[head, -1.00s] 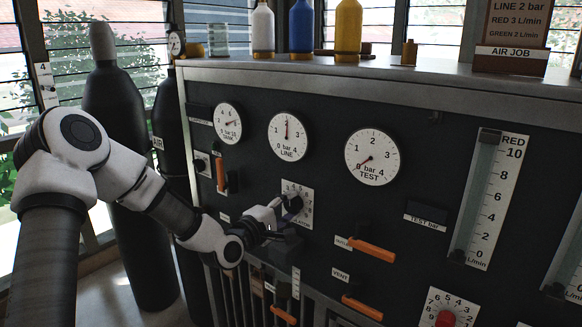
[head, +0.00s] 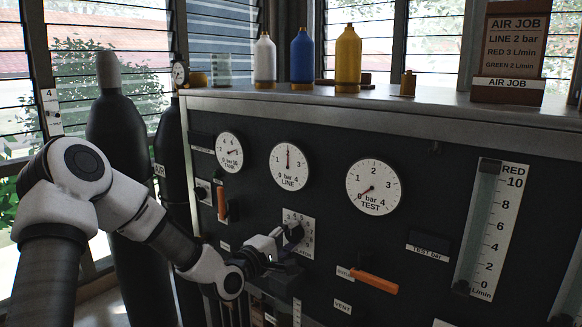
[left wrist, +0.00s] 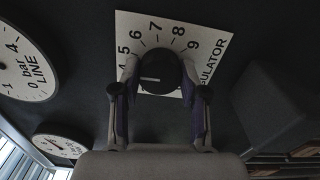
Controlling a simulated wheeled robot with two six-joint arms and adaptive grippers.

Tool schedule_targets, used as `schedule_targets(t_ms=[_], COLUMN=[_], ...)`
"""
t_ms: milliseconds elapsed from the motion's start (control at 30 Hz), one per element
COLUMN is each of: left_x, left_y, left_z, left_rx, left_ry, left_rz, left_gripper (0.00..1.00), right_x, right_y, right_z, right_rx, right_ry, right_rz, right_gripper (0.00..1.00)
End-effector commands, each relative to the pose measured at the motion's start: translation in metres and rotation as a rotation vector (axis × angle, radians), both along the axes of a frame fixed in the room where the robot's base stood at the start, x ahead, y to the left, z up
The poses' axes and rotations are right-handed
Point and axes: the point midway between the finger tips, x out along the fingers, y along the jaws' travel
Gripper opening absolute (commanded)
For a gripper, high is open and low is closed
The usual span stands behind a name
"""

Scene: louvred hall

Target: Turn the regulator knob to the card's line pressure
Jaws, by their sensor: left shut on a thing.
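The black regulator knob (left wrist: 160,72) sits on a white numbered plate (left wrist: 183,22) in the left wrist view. My left gripper (left wrist: 158,80) is shut on the knob, one finger on each side. The knob's white pointer line aims left in that view, close to the 4; a finger hides the lower numbers. In the head view, my left gripper (head: 290,238) covers part of the knob's plate (head: 305,225). The LINE gauge (head: 290,167) has its needle straight up, midway on its 0 to 4 bar scale. The card (head: 515,41) reads AIR JOB, LINE 2 bar. My right gripper is out of view.
The TEST gauge (head: 373,187) is to the right, its needle near 0. An orange lever (head: 373,281) lies right of the knob. Bottles, including a yellow one (head: 348,60), stand on the panel top.

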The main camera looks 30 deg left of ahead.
Motion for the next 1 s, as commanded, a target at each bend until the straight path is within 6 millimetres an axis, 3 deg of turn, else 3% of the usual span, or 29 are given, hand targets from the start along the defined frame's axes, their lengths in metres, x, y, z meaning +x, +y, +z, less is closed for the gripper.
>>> schedule_targets(t_ms=[100,133,200,567,1000], left_x=[0.0,0.0,0.0,-0.006,-0.066], left_y=[0.0,0.0,0.0,0.001,0.006], left_z=[0.0,0.0,0.0,0.002,0.005], left_rx=[0.0,0.0,0.0,-0.003,-0.007], left_ry=[0.001,0.001,0.001,0.001,0.002], left_rz=[0.0,0.0,0.0,0.001,0.002], left_gripper=[0.0,0.54,0.72,0.72,0.72], right_x=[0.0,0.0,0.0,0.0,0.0], right_y=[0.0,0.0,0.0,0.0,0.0], right_z=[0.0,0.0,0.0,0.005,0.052], right_rx=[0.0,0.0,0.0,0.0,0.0], right_ry=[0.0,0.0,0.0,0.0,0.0], right_rz=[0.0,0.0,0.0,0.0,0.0], right_gripper=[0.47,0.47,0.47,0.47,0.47])
